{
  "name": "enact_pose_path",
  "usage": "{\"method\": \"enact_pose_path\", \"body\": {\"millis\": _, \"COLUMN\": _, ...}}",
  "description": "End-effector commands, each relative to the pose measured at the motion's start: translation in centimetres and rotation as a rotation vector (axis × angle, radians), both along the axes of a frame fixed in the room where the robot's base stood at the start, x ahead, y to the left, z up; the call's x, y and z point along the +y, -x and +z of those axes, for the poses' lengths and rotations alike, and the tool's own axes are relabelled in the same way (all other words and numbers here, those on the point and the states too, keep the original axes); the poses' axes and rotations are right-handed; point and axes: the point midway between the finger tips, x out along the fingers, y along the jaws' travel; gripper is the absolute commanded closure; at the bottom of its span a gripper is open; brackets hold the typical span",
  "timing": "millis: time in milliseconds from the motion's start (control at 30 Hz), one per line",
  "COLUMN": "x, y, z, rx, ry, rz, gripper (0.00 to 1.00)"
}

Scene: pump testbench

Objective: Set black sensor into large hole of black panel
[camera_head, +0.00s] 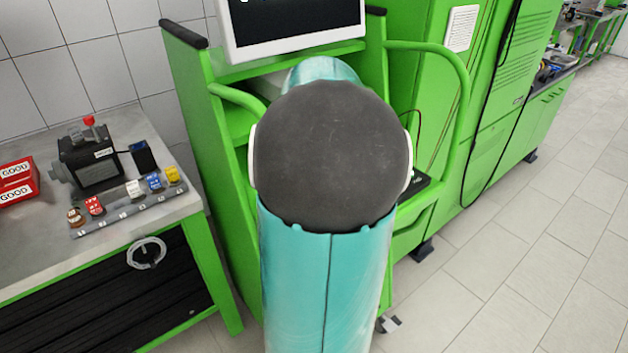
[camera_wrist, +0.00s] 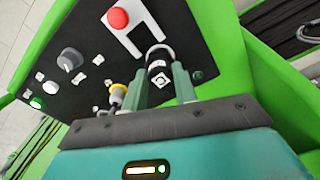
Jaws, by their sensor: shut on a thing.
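In the wrist view, my gripper (camera_wrist: 162,82) is shut on the black sensor (camera_wrist: 158,62), a short dark cylinder with a pale band, held between the two grey-green fingers. The black panel (camera_wrist: 85,40) lies beyond the fingers and fills the upper left. The sensor overlaps the panel near a white U-shaped plate; I cannot tell whether it touches the panel. The large hole cannot be made out.
The panel carries a red button (camera_wrist: 118,18), a grey knob (camera_wrist: 69,59), a yellow-topped part (camera_wrist: 118,90) close left of the fingers and a lit green button (camera_wrist: 36,103). A green frame surrounds it. In the head view, a workbench (camera_head: 40,240) stands left and a monitor (camera_head: 290,25) behind.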

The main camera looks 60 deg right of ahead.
Motion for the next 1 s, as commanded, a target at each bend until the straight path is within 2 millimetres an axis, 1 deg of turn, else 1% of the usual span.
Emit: {"method": "enact_pose_path", "body": {"millis": 1000, "x": 0.0, "y": 0.0, "z": -1.6, "rx": 0.0, "ry": 0.0, "rz": 0.0, "gripper": 0.88}}
